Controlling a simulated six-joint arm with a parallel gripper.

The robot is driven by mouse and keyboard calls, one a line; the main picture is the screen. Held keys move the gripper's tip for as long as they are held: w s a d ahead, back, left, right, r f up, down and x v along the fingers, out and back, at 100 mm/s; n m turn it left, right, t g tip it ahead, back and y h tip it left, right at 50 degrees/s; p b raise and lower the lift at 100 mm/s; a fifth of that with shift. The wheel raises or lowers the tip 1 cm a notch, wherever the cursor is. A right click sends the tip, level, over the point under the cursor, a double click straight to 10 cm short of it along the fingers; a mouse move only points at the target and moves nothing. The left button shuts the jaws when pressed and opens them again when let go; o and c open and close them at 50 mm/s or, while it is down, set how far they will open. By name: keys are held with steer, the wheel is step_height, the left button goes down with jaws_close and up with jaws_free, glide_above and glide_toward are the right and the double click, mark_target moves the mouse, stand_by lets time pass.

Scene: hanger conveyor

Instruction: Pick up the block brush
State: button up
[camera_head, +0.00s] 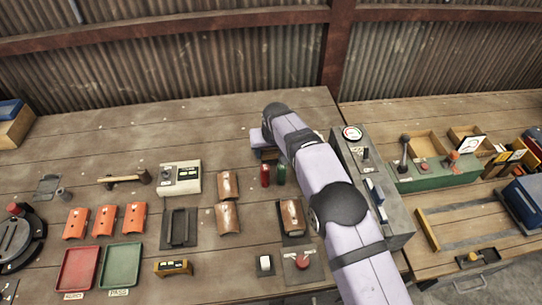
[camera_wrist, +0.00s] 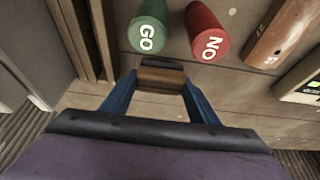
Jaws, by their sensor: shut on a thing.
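My gripper (camera_wrist: 160,82) has blue fingers and is shut on the block brush (camera_wrist: 162,76), a small brown wooden block with a dark strip along one edge, in the wrist view. The brush sits between the fingertips, above or at the wooden table; I cannot tell how high. In the head view my pale purple arm covers most of the gripper, and the brush is not clear there.
A green GO cylinder (camera_wrist: 147,32) and a red NO cylinder (camera_wrist: 207,32) stand close to the gripper. A grey control panel (camera_head: 372,185) stands to the right of my arm. Orange curved pieces (camera_head: 104,220), a red tray (camera_head: 77,268) and a green tray (camera_head: 120,265) lie at left. The table's back is clear.

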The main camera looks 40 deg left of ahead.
mark_target(272, 153)
step_height(272, 153, up, 8)
steer(key=shift+b, duration=0.7)
steer(key=shift+r, duration=0.15)
steer(key=shift+o, duration=0.5)
steer(key=shift+d, duration=0.1)
steer(key=shift+s+r, duration=0.1)
steer(key=shift+s+d+r+b, duration=0.25)
steer(key=shift+d+b, duration=0.2)
steer(key=shift+b, duration=0.15)
steer(key=s+d+b, duration=0.1)
steer(key=s+d+r+b, duration=0.1)
steer(key=d, duration=0.1)
steer(key=s+d+b, duration=0.1)
steer(key=d, duration=0.1)
steer(key=shift+s+r, duration=0.2)
steer(key=shift+r, duration=0.05)
steer(key=s+d+f+b, duration=0.1)
steer(key=s+d+b, duration=0.1)
steer(key=s+d, duration=0.3)
steer(key=shift+s+d+b, duration=0.3)
steer(key=shift+s+d, duration=0.05)
steer(key=shift+d, duration=1.15)
